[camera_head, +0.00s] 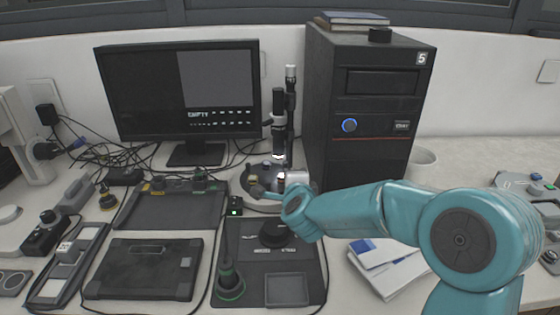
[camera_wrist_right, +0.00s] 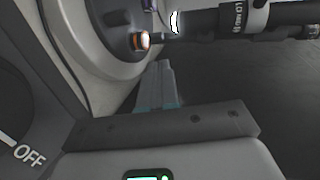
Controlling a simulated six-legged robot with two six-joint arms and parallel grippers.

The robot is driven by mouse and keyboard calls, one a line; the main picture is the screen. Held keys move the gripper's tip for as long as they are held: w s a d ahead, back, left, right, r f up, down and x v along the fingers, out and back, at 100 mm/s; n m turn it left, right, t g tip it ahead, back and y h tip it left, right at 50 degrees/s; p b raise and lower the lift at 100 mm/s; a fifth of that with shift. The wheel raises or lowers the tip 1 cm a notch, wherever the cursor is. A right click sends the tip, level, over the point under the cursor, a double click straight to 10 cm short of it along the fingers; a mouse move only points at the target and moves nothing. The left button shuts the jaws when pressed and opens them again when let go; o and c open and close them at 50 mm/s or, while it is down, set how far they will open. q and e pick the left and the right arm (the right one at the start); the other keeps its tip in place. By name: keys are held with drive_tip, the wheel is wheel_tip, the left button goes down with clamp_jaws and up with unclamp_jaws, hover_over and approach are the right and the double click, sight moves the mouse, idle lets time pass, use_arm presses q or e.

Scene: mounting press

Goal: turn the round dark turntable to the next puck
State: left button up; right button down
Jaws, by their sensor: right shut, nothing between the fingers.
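The round dark turntable (camera_head: 247,177) lies under the upright microscope-like column in the head view, with small pucks on it; one puck (camera_head: 252,179) shows near its front left. My right arm reaches in from the right, and its gripper (camera_head: 262,192) is at the turntable's front edge. Whether it touches the turntable I cannot tell. In the right wrist view the two fingers (camera_wrist_right: 158,88) are together, with nothing seen between them. The right gripper's body partly hides the turntable's right side. My left gripper is not in view.
A black monitor (camera_head: 180,88) stands behind, and a tall black computer case (camera_head: 365,110) stands to the right. A dark control panel (camera_head: 300,255) with a knob lies in front. Trays and cables crowd the left. White papers (camera_head: 388,268) lie right of the panel.

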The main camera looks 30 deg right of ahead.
sight(285, 164)
drive_tip(key=p+x, duration=0.1)
drive_tip(key=x, duration=0.9)
drive_tip(key=shift+w+r, duration=0.1)
drive_tip(key=b, duration=0.1)
drive_tip(key=n+y+b, duration=0.1)
drive_tip(key=b, duration=0.1)
drive_tip(key=shift+w+d+f+t, duration=0.2)
drive_tip(key=shift+d+f+t, duration=0.05)
drive_tip(key=shift+f+t, duration=0.05)
drive_tip(key=shift+w+r+y+b, duration=0.1)
drive_tip(key=shift+y+b, duration=0.2)
drive_tip(key=shift+b, duration=0.25)
drive_tip(key=shift+w+d+r, duration=0.15)
drive_tip(key=shift+w+r, duration=0.05)
drive_tip(key=shift+w, duration=0.1)
drive_tip(key=shift+s, duration=0.15)
